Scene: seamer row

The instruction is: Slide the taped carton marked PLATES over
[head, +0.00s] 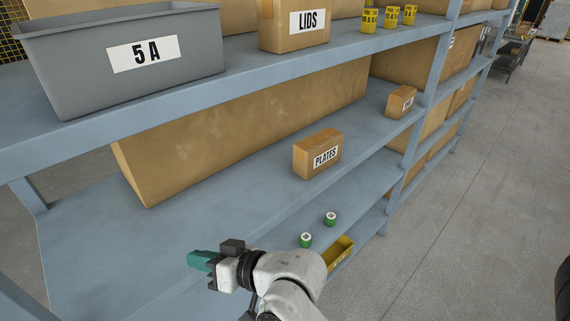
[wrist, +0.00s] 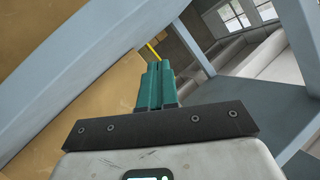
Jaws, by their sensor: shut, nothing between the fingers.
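The carton marked PLATES (head: 318,154) is a small brown box standing upright on the middle shelf (head: 238,190), its label facing the front. My gripper (head: 192,260) is to the lower left of the carton in the head view, near the shelf's left part, and apart from it. Its teal fingers are shut with nothing between them. In the wrist view the shut fingers (wrist: 157,84) point toward the shelf frame, and the PLATES carton does not show there.
A long brown carton (head: 240,120) lies behind on the same shelf. A smaller labelled box (head: 400,101) stands to the right, near an upright (head: 430,80). Above are a grey bin 5 A (head: 130,60) and a LIDS box (head: 285,30). Two green-sided cans (head: 306,240) and a yellow bin (head: 340,252) are lower.

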